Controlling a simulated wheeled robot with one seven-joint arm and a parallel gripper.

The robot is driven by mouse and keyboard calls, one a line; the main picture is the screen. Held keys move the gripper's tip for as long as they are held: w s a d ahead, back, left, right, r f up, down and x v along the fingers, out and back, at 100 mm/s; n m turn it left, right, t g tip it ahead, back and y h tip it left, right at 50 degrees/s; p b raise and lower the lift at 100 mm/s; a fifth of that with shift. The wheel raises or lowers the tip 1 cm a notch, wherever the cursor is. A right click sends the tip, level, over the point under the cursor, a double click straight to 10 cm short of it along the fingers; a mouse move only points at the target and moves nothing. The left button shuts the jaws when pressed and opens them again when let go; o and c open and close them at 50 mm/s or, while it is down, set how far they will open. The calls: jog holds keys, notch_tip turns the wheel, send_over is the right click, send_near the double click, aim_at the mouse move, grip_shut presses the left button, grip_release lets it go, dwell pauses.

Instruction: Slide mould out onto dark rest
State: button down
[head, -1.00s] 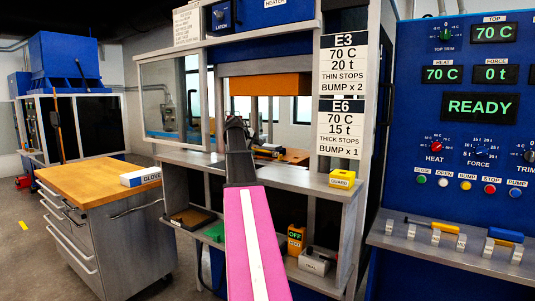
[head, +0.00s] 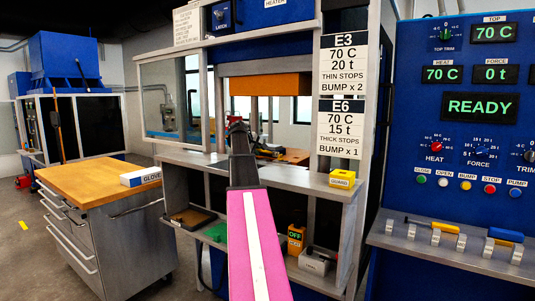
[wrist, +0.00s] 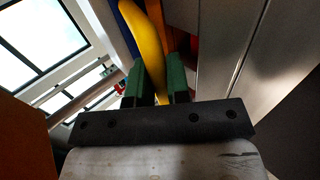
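My gripper (head: 238,128) reaches into the opening of the press in the head view, where its fingers are dark and small. In the wrist view its two green fingertips (wrist: 161,82) stand apart, with a curved yellow bar (wrist: 157,38) running between or just behind them. I cannot tell whether they grip it. A dark and yellow item (head: 268,150) lies just right of my gripper inside the press; I cannot tell whether it is the mould. A dark flat tray (head: 192,217) lies on the lower left shelf; I cannot tell whether it is the dark rest.
An orange block (head: 270,85) hangs above the opening. The grey front ledge (head: 290,178) carries a yellow guard box (head: 342,178) at right. A wooden-topped cabinet (head: 100,178) stands left, and the blue control panel (head: 460,120) right. A clear screen (head: 172,98) stands at the opening's left.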

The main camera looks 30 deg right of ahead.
jog(key=shift+s+a, duration=0.55)
jog(key=shift+a, duration=0.75)
jog(key=shift+s+a, duration=0.55)
jog(key=shift+a, duration=0.8)
jog(key=shift+s+a, duration=0.55)
jog(key=shift+a, duration=0.75)
jog(key=shift+s+a, duration=0.55)
jog(key=shift+a, duration=0.75)
jog(key=shift+s+a, duration=0.5)
jog(key=shift+a, duration=0.75)
jog(key=shift+s+a, duration=0.55)
jog(key=shift+a, duration=0.75)
jog(key=s+a, duration=0.3)
jog(key=a, duration=0.4)
jog(key=shift+a, duration=0.35)
jog(key=shift+s, duration=0.1)
jog(key=c, duration=1)
grip_release()
